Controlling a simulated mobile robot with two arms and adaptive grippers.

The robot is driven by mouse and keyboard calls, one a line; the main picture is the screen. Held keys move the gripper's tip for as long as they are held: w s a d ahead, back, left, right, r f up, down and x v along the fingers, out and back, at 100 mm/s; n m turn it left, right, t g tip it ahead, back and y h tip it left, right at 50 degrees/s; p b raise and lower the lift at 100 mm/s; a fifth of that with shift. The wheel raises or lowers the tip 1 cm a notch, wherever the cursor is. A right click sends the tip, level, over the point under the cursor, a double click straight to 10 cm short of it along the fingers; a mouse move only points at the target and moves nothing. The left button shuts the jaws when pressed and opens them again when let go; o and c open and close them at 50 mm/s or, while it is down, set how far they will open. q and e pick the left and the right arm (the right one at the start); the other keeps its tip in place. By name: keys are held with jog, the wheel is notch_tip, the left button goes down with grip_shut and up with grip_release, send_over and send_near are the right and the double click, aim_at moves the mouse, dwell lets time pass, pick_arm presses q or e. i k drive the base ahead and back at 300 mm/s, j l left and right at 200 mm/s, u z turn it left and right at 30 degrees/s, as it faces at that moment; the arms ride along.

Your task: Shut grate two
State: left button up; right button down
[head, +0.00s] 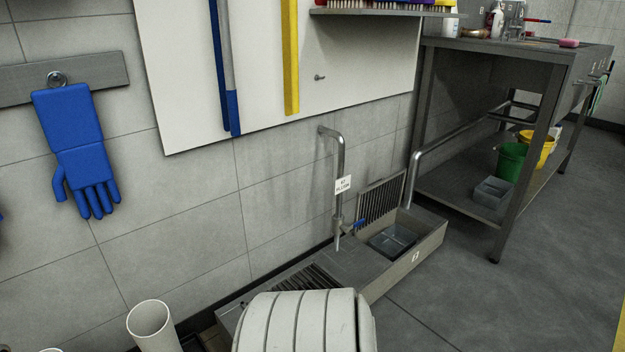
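A low grey trough (428,241) runs along the foot of the tiled wall. At its far right end a slotted grate (381,203) stands up, raised on the wall side of an open compartment. A dark blue-grey box-like insert (392,240) sits down in that compartment. A small white mark on the trough front there looks like a 2, but it is too small to be sure. A second slotted grate (308,281) lies flat in the nearer part of the trough, partly hidden by a white ribbed shape in front. Neither of my grippers is in view.
A bent metal pipe (340,160) with a hanging tag and a blue-handled valve (359,223) comes down over the trough's middle. A steel table (554,100) stands to the right, with green (511,161) and yellow buckets on its lower shelf. Floor before the trough's right end is clear.

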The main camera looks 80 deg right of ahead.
aim_at(393, 186)
jog(key=j+z, duration=0.15)
jog(key=z, duration=2.85)
